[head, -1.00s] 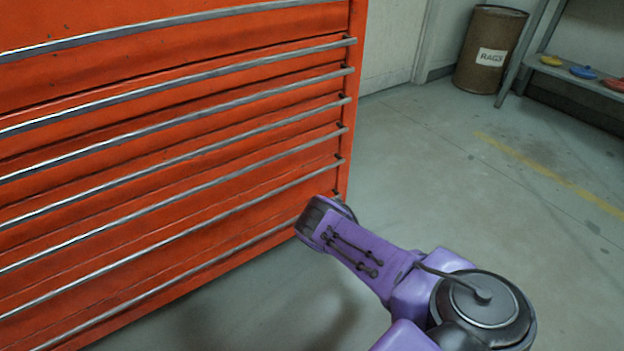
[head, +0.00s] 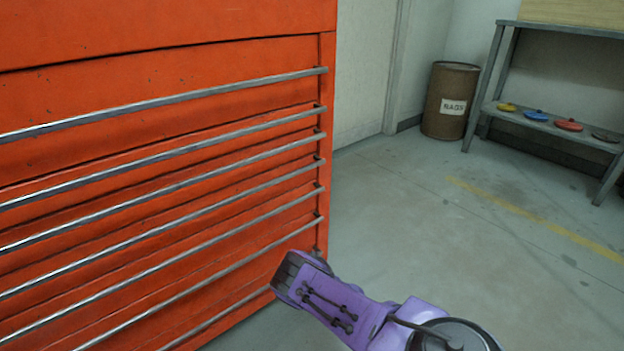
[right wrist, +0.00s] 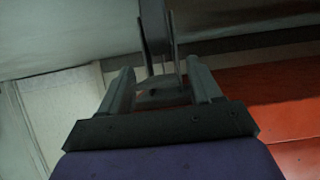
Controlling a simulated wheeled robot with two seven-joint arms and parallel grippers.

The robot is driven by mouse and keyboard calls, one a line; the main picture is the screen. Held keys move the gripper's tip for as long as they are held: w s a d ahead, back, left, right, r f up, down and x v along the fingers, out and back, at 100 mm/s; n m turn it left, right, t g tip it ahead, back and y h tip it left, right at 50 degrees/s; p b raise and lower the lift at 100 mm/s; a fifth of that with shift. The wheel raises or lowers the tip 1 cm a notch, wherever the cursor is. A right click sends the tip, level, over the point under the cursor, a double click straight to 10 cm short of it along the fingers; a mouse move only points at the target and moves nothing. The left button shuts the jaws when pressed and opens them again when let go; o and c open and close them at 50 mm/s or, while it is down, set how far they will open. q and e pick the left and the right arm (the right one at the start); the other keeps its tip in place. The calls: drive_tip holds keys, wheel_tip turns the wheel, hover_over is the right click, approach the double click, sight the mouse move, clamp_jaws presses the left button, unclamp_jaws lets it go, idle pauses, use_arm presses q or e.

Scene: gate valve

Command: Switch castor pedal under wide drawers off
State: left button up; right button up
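The red-orange cabinet with wide drawers (head: 150,135) fills the left of the head view. My right gripper (head: 290,272) is by its lower right corner, pointing away from me; its fingers are hard to make out there. In the right wrist view my right gripper (right wrist: 161,78) has its two fingers spread apart. A dark castor wheel (right wrist: 154,25) with a grey bracket shows beyond and between the fingertips. A small grey part (right wrist: 161,84), perhaps the pedal, sits between the fingers; I cannot tell its position or whether they touch it. The castor is hidden in the head view. My left gripper is out of view.
A brown rags drum (head: 450,100) stands by the back wall. A bench (head: 560,128) with coloured discs on its low shelf is at the right. The floor (head: 430,240) right of the cabinet is clear.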

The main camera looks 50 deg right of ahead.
drive_tip(key=shift+s+r+p, duration=0.25)
drive_tip(key=shift+r+p, duration=0.05)
drive_tip(key=shift+p, duration=0.05)
use_arm(q)
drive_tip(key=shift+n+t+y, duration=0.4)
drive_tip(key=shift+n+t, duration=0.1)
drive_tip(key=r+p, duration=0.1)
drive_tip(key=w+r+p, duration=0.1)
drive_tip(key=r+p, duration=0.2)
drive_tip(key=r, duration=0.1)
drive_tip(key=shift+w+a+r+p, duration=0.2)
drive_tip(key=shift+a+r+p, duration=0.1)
drive_tip(key=shift+p, duration=0.1)
use_arm(e)
drive_tip(key=v, duration=0.9)
drive_tip(key=shift+s, duration=0.4)
drive_tip(key=shift+a, duration=0.1)
